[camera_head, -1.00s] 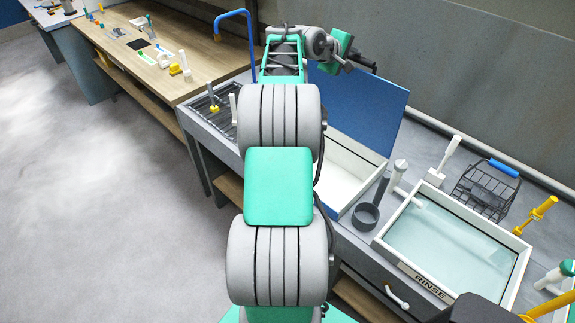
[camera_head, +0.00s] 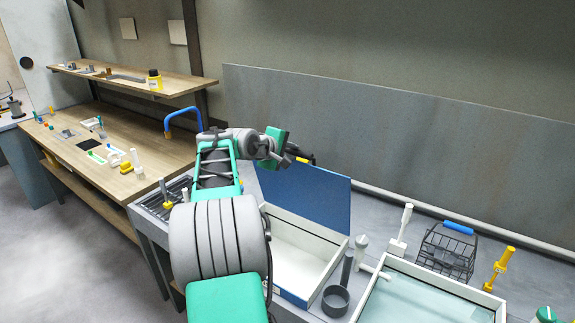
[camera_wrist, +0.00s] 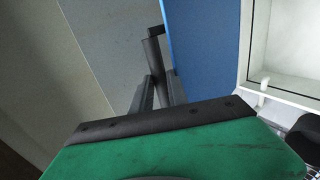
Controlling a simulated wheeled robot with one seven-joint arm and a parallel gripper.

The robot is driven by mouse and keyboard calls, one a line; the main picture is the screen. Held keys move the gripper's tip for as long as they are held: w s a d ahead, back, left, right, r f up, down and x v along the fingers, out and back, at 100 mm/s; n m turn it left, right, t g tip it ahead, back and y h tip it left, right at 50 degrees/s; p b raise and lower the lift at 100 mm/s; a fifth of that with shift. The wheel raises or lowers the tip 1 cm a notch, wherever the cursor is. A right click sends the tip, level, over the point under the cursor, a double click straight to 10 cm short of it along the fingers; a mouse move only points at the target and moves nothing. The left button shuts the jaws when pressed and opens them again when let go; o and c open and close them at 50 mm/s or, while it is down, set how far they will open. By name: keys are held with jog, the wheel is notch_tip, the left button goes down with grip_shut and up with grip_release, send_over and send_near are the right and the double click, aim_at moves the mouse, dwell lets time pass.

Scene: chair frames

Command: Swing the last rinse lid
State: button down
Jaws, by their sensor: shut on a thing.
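The blue lid (camera_head: 318,200) stands raised, roughly upright, along the back of an open white basin (camera_head: 337,262). In the wrist view the lid (camera_wrist: 205,50) is a blue panel just right of my fingers, with the white basin (camera_wrist: 252,98) beyond it. My gripper (camera_head: 309,161) is at the lid's top edge in the head view. In the wrist view my gripper (camera_wrist: 160,93) is shut on a dark grey bar (camera_wrist: 153,52), which looks like the lid's handle. The exact contact between fingers and bar is partly hidden.
A water-filled basin (camera_head: 365,303), a grey ring holder (camera_head: 335,300), a white bottle (camera_head: 361,247), a white upright tool (camera_head: 400,235), a wire basket (camera_head: 447,250) and a yellow tool (camera_head: 499,268) stand to the right. A blue tap (camera_head: 185,108) and wooden bench (camera_head: 150,150) are left. A grey wall panel stands behind.

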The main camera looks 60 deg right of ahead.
jog(key=a+f, duration=0.1)
jog(key=a, duration=0.1)
jog(key=a+f+b, duration=0.1)
jog(key=a, duration=0.1)
jog(key=shift+w+f, duration=0.3)
jog(key=shift+f, duration=0.05)
jog(key=w+a+f+b, duration=0.1)
jog(key=a+f+b, duration=0.2)
jog(key=a, duration=0.3)
jog(key=shift+a+f, duration=0.2)
jog(key=shift+a, duration=0.2)
jog(key=shift+w+b, duration=0.1)
jog(key=shift+b, duration=0.25)
